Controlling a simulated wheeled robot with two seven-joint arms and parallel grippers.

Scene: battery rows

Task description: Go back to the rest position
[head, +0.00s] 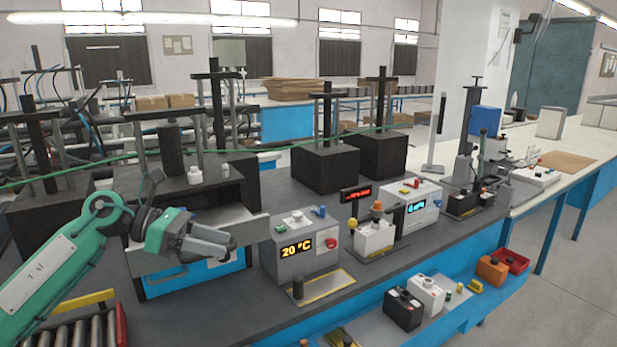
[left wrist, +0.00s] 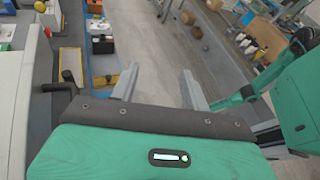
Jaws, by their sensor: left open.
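My left gripper (head: 232,246) is at the end of the green arm coming in from the left. It hangs in front of the blue-fronted unit, left of the grey box with the 20 °C display (head: 307,248). In the left wrist view its two fingers stand apart with nothing between them (left wrist: 158,80). A green arm part shows at the right of that view. My right gripper does not show in the head view, and I cannot make it out in the left wrist view.
The dark bench carries a device with a red display (head: 356,193), a white device (head: 414,208) and black press blocks (head: 325,167). A lower shelf holds a black battery (head: 403,309) and a white one (head: 427,294). Open floor lies right.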

